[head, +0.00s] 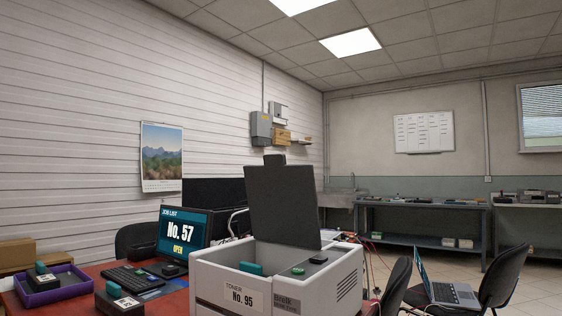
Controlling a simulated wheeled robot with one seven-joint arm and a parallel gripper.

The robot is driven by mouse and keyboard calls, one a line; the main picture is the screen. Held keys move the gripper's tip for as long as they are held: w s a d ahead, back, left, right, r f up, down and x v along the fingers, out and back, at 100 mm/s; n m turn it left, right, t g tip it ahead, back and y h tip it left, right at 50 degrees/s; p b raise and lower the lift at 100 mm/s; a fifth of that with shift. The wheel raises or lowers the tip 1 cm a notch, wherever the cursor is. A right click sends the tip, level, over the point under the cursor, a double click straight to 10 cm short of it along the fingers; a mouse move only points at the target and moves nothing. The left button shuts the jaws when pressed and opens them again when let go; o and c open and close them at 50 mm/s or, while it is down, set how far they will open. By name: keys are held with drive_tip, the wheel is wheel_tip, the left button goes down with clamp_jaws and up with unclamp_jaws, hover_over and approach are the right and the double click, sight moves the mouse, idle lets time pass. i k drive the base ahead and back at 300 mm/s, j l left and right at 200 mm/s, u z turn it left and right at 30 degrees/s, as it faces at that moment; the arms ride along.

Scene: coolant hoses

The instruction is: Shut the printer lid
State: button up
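The printer (230,287) is a white box at the front centre, marked "TONER No. 95". Its dark grey lid (282,205) stands open, close to upright, at the back of the box. A dark tab (274,160) sticks up at the lid's top edge. A teal part (251,268) shows inside the open top. A green button (298,271) and a small black piece (318,260) are on the right of the printer's top. My gripper is not in view.
A monitor (182,235) reading "No. 57 OPEN" and a keyboard (135,278) stand left of the printer on a red table (98,269). A purple tray (55,287) and a black-and-teal cartridge (119,301) are further left. Chairs (502,277) and a laptop (452,292) are right.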

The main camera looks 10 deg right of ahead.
sight(282, 198)
drive_tip(key=i+l+u, duration=0.1)
drive_tip(key=l, duration=0.25)
drive_tip(key=i+l+u, duration=0.15)
drive_tip(key=l, duration=0.25)
drive_tip(key=i+l+u, duration=0.1)
drive_tip(key=l, duration=0.25)
drive_tip(key=l+u, duration=0.15)
drive_tip(key=l, duration=0.25)
drive_tip(key=i, duration=0.05)
